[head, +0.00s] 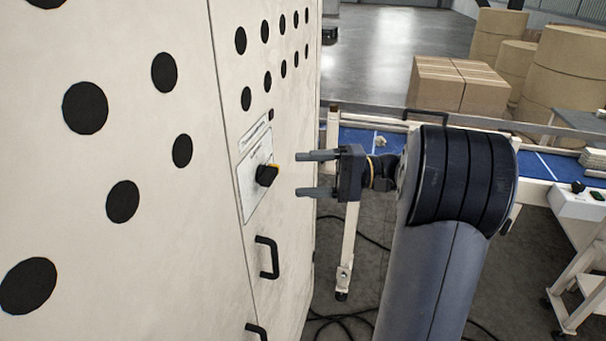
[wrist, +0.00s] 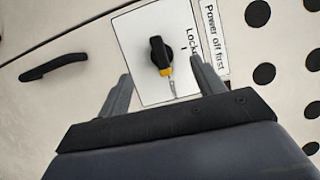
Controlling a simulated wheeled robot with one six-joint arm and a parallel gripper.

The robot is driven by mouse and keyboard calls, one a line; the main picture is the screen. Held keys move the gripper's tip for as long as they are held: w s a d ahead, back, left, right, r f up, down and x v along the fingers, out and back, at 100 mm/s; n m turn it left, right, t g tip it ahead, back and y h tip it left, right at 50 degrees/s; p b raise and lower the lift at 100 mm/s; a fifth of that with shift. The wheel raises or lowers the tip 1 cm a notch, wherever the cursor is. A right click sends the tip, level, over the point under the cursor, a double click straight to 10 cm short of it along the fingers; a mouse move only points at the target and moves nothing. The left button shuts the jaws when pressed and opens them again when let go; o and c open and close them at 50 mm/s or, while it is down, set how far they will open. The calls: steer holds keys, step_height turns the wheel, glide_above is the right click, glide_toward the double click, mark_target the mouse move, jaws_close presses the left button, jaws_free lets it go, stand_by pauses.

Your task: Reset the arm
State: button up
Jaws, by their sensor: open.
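My gripper (head: 317,173) is open and empty, its two fingers pointing left at the cream cabinet (head: 180,60). In front of it, a small gap away, a black rotary knob (head: 267,175) with a yellow part sits on a white plate (head: 248,190). In the wrist view the knob (wrist: 160,53) shows beyond and between the two fingers of the gripper (wrist: 122,95), not touched by them. A label beside it reads "Power off first", and the plate carries the word "Lock", partly cut off by the view of the finger.
Black handles (head: 266,257) stick out of the cabinet below the knob. A blue conveyor (head: 372,141) runs behind my arm. Cardboard boxes (head: 458,85) and large kraft rolls (head: 570,65) stand at the back right. Black cables (head: 345,320) lie on the floor.

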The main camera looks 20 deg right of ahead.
mark_target(279, 171)
stand_by(0.3)
steer(key=shift+w+a+p, duration=0.2)
steer(key=shift+w+a, duration=0.7)
steer(key=shift+a, duration=0.3)
steer(key=shift+w+a+p, duration=0.2)
steer(key=shift+w+a, duration=0.65)
steer(key=shift+a, duration=0.35)
steer(key=shift+d, duration=0.1)
